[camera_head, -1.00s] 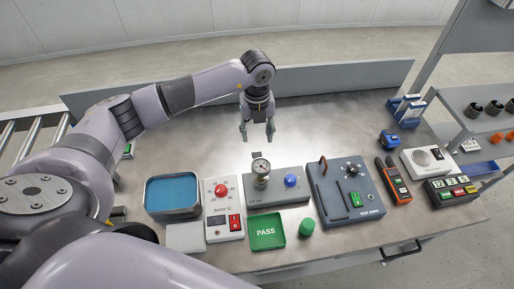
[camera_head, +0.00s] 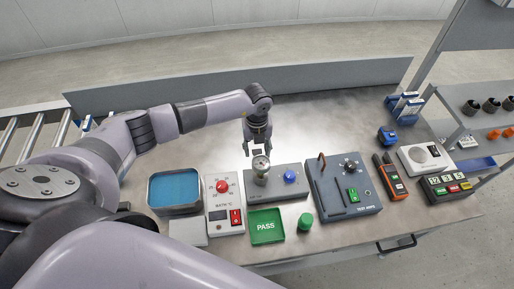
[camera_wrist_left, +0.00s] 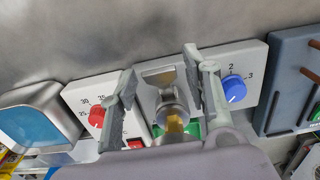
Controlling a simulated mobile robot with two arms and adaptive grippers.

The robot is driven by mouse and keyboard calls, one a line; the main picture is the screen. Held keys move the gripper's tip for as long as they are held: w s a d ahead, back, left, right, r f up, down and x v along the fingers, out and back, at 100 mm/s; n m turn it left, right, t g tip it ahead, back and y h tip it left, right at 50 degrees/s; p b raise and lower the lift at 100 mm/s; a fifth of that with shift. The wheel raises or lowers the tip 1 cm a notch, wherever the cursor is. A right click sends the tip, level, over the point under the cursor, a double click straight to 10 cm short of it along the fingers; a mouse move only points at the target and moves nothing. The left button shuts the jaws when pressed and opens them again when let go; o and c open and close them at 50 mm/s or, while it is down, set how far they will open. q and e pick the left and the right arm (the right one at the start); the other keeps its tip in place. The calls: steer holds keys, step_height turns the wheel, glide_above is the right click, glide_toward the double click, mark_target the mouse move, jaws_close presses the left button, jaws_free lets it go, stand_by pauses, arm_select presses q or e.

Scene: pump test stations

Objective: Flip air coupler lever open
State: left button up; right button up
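The air unit is a grey box (camera_head: 273,190) with a round gauge (camera_head: 260,166) and a blue knob (camera_head: 290,177). In the left wrist view, a small flat metal plate (camera_wrist_left: 160,76), possibly the coupler lever, lies just behind the gauge (camera_wrist_left: 172,112). My left gripper (camera_head: 258,147) points down over the back of this box, just behind the gauge. Its fingers are apart and empty, with the plate between them in the left wrist view. Contact with the plate cannot be told. My right gripper is out of view.
A bath (camera_head: 174,190) and its control panel (camera_head: 226,214) stand left of the box. A green PASS tray (camera_head: 266,238) and green cap (camera_head: 305,222) lie in front. A test panel (camera_head: 360,204) stands right. The bench behind is clear.

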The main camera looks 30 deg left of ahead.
mark_target(256, 151)
arm_select(q)
jaws_close()
steer(key=shift+w+a+f+b, duration=0.1)
steer(key=shift+w+f+b, duration=0.1)
steer(key=shift+b, duration=0.4)
steer(key=f+g+h+b, duration=0.1)
steer(key=g+b, duration=0.1)
steer(key=b, duration=0.3)
steer(key=f+g+h+b, duration=0.1)
steer(key=g+h+b, duration=0.1)
steer(key=b, duration=0.4)
steer(key=w+a+f+g+h+b, duration=0.1)
steer(key=g+b, duration=0.1)
steer(key=b, duration=0.4)
steer(key=shift+w+f, duration=0.1)
steer(key=shift+f, duration=0.3)
steer(key=shift+h+b, duration=0.4)
steer(key=shift+b, duration=0.25)
steer(key=shift+r, duration=0.1)
steer(key=shift+o, duration=1)
jaws_free()
